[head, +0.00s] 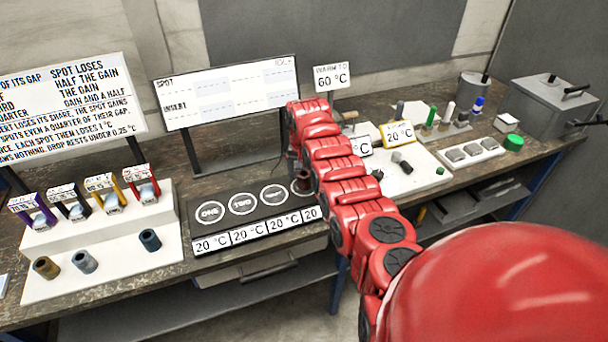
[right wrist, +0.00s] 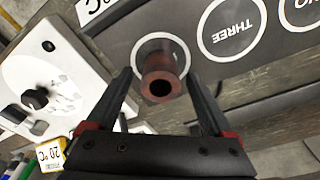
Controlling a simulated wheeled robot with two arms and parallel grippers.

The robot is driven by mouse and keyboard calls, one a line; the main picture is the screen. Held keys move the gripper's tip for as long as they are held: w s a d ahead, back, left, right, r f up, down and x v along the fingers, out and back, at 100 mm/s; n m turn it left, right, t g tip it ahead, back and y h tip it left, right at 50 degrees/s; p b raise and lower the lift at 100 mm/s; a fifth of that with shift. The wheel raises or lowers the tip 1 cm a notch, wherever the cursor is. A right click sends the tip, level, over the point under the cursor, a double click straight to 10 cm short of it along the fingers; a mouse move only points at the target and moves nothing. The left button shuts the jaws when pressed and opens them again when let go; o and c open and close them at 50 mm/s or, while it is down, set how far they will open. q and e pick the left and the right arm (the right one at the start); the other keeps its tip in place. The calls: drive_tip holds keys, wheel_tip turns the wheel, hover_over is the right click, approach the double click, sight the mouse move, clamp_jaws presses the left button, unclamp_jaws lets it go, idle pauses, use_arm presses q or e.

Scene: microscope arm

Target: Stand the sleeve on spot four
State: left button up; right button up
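The reddish-brown sleeve (right wrist: 163,66) stands upright on the fourth spot (right wrist: 146,46) of the dark plate, beside the circle marked THREE (right wrist: 232,28). Its hollow end faces the right wrist camera. My right gripper (right wrist: 158,82) is open, one finger on each side of the sleeve, with a gap visible at least on the left side. In the head view the sleeve (head: 304,181) shows at the plate's right end (head: 262,203), partly behind my red right arm. The gripper is mostly hidden there. My left gripper is out of view.
A white stepped stand (head: 100,225) at left holds several coloured tags and three more sleeves. A white board (head: 412,172) with dark knobs lies right of the plate. A display (head: 228,95) stands behind. Grey metal boxes fill the far right.

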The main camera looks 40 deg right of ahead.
sight(303, 176)
drive_tip(key=shift+r, duration=0.1)
drive_tip(key=shift+w+r, duration=0.1)
drive_tip(key=shift+r, duration=0.35)
drive_tip(key=r+b, duration=0.1)
drive_tip(key=r, duration=0.1)
drive_tip(key=r+b, duration=0.1)
drive_tip(key=r, duration=0.2)
drive_tip(key=r+b, duration=0.1)
drive_tip(key=r, duration=0.2)
drive_tip(key=shift+s+a+r, duration=0.15)
drive_tip(key=shift+s+a, duration=0.25)
drive_tip(key=shift+s+a+r, duration=0.1)
drive_tip(key=shift+r, duration=0.6)
drive_tip(key=shift+s+a+r, duration=0.1)
drive_tip(key=shift+r, duration=0.6)
